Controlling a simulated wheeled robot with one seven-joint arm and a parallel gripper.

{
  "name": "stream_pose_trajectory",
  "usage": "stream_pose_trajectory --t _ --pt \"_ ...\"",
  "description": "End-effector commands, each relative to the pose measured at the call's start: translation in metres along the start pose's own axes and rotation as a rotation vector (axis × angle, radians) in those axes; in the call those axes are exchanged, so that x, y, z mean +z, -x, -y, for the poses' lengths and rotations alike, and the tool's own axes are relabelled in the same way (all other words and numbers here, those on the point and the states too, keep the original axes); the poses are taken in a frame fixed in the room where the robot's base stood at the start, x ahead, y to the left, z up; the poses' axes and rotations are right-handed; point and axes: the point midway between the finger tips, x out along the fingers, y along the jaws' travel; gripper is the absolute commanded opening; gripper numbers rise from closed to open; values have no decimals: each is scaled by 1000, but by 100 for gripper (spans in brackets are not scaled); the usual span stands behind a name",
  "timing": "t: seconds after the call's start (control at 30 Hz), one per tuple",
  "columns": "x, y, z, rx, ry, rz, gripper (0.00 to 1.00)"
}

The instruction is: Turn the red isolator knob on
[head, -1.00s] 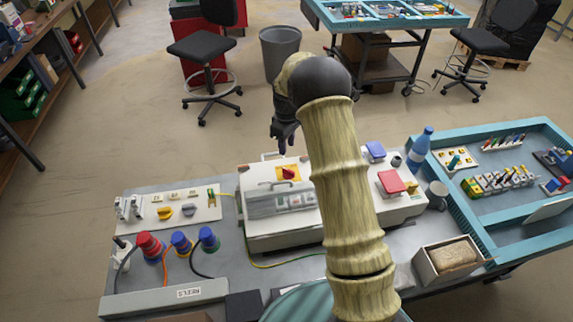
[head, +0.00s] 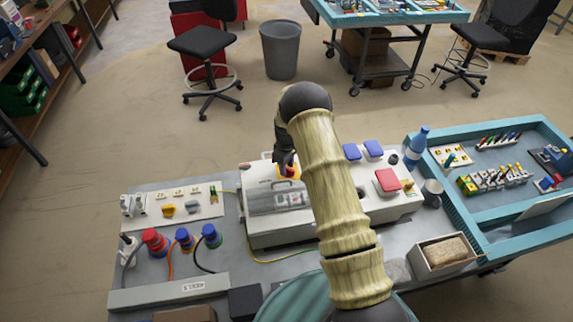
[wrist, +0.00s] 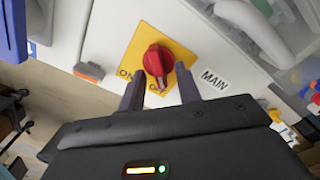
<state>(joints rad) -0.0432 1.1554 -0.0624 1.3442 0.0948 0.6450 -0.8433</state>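The red isolator knob (wrist: 158,60) sits on a yellow plate (wrist: 138,45) marked ON and OFF, beside a MAIN label (wrist: 214,79). Its grip bar runs toward the OFF mark in the wrist view. My gripper (wrist: 159,80) is open, with one finger on each side of the knob's lower end. I cannot tell whether the fingers touch it. In the head view my gripper (head: 285,165) is down at the yellow plate on the white socket box (head: 262,178), and largely hides the knob.
The box has a clear-windowed cover (head: 276,197) in front of the knob, and blue and red socket lids (head: 387,180) to the right. Red and blue plugs (head: 155,240) with cables stand at left. A blue bottle (head: 418,142) and mug (head: 432,191) stand at right.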

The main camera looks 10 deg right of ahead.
Motion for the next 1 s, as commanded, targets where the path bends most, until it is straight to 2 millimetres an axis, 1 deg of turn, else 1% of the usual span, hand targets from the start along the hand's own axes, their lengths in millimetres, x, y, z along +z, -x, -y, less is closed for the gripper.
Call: stream_pose_trajectory --t 0.07,0.17,0.23,0.27,0.67,0.87,1.0 --pt "0 0 0 0 0 0 34" --pt "0 0 0 0 0 0 16" --pt "0 0 0 0 0 0 2" --pt "0 0 0 0 0 0 0" --pt "0 0 -1 1 -32 -1 0" --pt "0 -2 -2 2 -114 -2 0" --pt "0 -2 -2 2 -205 -2 0"
